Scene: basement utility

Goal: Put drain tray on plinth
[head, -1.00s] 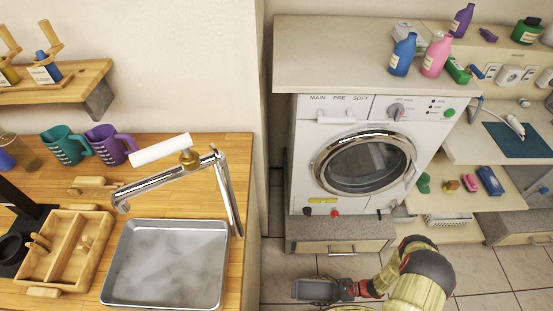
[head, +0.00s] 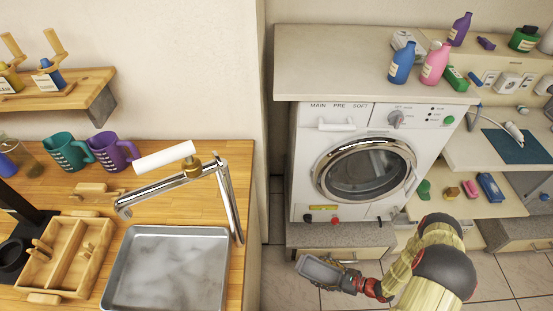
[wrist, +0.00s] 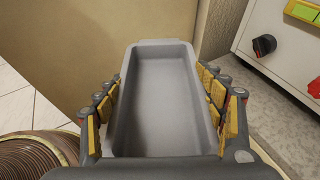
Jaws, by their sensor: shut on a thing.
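The drain tray (wrist: 165,95) is a grey, long, open tray and looks empty inside. My gripper (wrist: 160,110) is shut on it, with fingers along both long sides in the wrist view. In the head view the tray (head: 318,270) is tilted, in front of the plinth's drawer face and above the tiled floor, at the end of my arm. The plinth (head: 345,235) is the speckled grey base under the white washing machine (head: 310,180). A strip of its top shows in front of the machine.
A red knob (head: 335,220) and a yellow label (head: 322,208) sit low on the machine front. A low shelf (head: 440,207) with small bottles and soaps stands to the right. The wooden counter (head: 242,190) with a sink is at left. Tiled floor is open in front.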

